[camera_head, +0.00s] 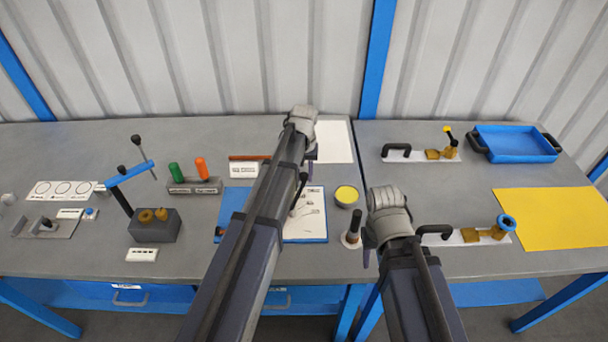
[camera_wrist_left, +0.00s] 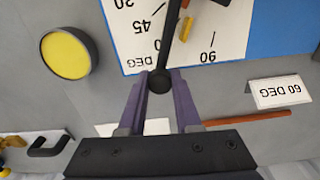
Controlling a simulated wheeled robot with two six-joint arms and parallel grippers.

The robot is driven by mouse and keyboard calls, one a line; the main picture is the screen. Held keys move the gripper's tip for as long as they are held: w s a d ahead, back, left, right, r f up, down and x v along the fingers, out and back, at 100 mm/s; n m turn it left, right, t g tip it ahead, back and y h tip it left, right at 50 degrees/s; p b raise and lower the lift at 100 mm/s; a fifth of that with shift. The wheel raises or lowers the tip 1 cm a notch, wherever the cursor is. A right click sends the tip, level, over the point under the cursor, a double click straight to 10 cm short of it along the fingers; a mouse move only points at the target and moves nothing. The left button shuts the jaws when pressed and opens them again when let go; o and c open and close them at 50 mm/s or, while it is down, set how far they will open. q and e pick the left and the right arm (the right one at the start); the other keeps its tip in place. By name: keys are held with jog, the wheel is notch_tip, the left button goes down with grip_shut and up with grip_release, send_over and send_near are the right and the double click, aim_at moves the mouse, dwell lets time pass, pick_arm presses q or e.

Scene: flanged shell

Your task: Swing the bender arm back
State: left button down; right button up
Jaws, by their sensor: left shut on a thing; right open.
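The bender has a blue base board with a white angle sheet (camera_head: 312,222), partly hidden behind my left arm in the head view. Its black bender arm (camera_head: 298,196) ends in a black ball knob (camera_wrist_left: 160,82). My left gripper (camera_head: 306,173) is shut on this knob, with a purple finger on each side in the left wrist view. There the arm (camera_wrist_left: 174,38) lies between the 45 and 90 marks of the angle sheet (camera_wrist_left: 208,45). My right gripper (camera_head: 370,250) is open and empty, beside a black-handled tool on a round white base (camera_head: 351,238).
A yellow-topped round pot (camera_head: 347,195) stands right of the bender. A "60 DEG" card (camera_wrist_left: 280,92) and a reddish bar (camera_wrist_left: 250,118) lie nearby. A blue tray (camera_head: 515,144) is at the right.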

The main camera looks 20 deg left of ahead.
pick_arm(q)
jog(key=shift+s+d+m, duration=0.3)
jog(key=shift+d, duration=0.2)
jog(key=s+d+m, duration=0.1)
jog(key=d, duration=0.1)
jog(key=s+d+m, duration=0.3)
jog(key=shift+s+d+m, duration=0.3)
jog(key=shift+d+m, duration=0.1)
jog(key=s+d+m, duration=0.1)
jog(key=s+m, duration=0.1)
jog(key=s+d+m, duration=0.1)
jog(key=s, duration=0.2)
jog(key=s+d+m, duration=0.1)
jog(key=s+m, duration=0.1)
jog(key=shift+s+d+m, duration=0.2)
jog(key=shift+d+m, duration=0.1)
jog(key=shift+s+d+m, duration=0.2)
jog(key=shift+s+m, duration=0.7)
jog(key=shift+s, duration=0.45)
jog(key=c, duration=0.6)
grip_release()
